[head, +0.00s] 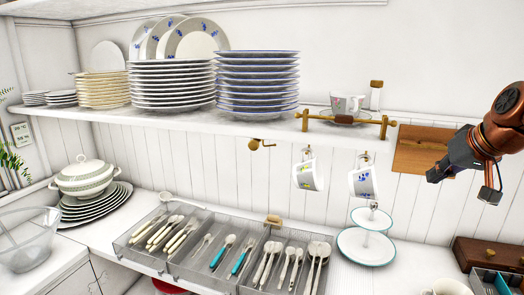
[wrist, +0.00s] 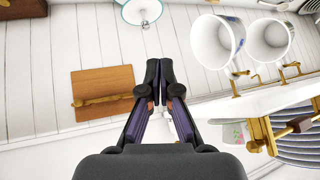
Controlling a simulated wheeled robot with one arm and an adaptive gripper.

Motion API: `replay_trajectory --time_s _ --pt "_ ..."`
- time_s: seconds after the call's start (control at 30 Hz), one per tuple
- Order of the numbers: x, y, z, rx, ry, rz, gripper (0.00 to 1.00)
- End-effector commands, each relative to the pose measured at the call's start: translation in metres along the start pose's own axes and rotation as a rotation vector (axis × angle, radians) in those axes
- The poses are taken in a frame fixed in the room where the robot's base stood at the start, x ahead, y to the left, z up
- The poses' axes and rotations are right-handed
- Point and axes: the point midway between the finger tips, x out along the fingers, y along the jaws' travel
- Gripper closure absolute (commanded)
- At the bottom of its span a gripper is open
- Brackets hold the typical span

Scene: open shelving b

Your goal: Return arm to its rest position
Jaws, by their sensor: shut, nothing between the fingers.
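My gripper (head: 436,175) is at the right of the head view, in the air in front of the wall below the shelf's right end. In the wrist view my gripper (wrist: 158,66) points away with its fingertips together and nothing between them. It touches nothing that I can see. The copper-coloured arm link behind it is mine.
Two white mugs (head: 305,175) (head: 363,182) hang on hooks left of my gripper. A wooden board (head: 424,146) is behind it. The shelf (head: 200,122) holds plate stacks. Below are a tiered stand (head: 366,247), cutlery trays (head: 190,262) and a dark wooden box (head: 480,254).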

Motion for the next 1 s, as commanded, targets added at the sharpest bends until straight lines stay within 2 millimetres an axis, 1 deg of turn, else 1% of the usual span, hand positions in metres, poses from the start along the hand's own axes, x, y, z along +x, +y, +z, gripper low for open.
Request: replay_trajectory --time_s 0.03,0.07,0.1,0.17,0.2,0.27,0.3,0.37,0.4,0.43,0.47,0.5,0.57,0.6,0.67,0.7,0.77,0.8,0.87,0.9,1.0 --pt "0.008 -0.022 0.017 -0.022 -0.046 -0.012 1.0" --pt "0.012 -0.033 0.027 -0.034 -0.07 -0.017 1.0" --pt "0.018 -0.047 0.041 -0.047 -0.106 -0.023 1.0" --pt "0.025 -0.065 0.063 -0.063 -0.157 -0.029 1.0" --pt "0.03 -0.077 0.08 -0.076 -0.194 -0.031 1.0" --pt "0.034 -0.092 0.103 -0.089 -0.243 -0.031 1.0" --pt "0.038 -0.101 0.121 -0.099 -0.279 -0.031 1.0" --pt "0.042 -0.112 0.146 -0.11 -0.33 -0.025 1.0" --pt "0.044 -0.119 0.165 -0.118 -0.367 -0.021 1.0" --pt "0.045 -0.123 0.178 -0.123 -0.391 -0.017 1.0" --pt "0.046 -0.127 0.191 -0.126 -0.415 -0.011 1.0" --pt "0.047 -0.131 0.21 -0.131 -0.451 -0.002 1.0" --pt "0.048 -0.135 0.237 -0.136 -0.501 0.012 1.0" --pt "0.048 -0.138 0.257 -0.137 -0.536 0.022 1.0" --pt "0.046 -0.139 0.284 -0.139 -0.582 0.041 1.0" --pt "0.045 -0.139 0.304 -0.138 -0.617 0.053 1.0" --pt "0.042 -0.138 0.331 -0.135 -0.663 0.073 1.0" --pt "0.04 -0.136 0.349 -0.132 -0.694 0.088 1.0" --pt "0.036 -0.133 0.372 -0.127 -0.731 0.109 1.0" --pt "0.034 -0.131 0.387 -0.122 -0.757 0.122 1.0" --pt "0.029 -0.126 0.413 -0.112 -0.802 0.15 1.0"
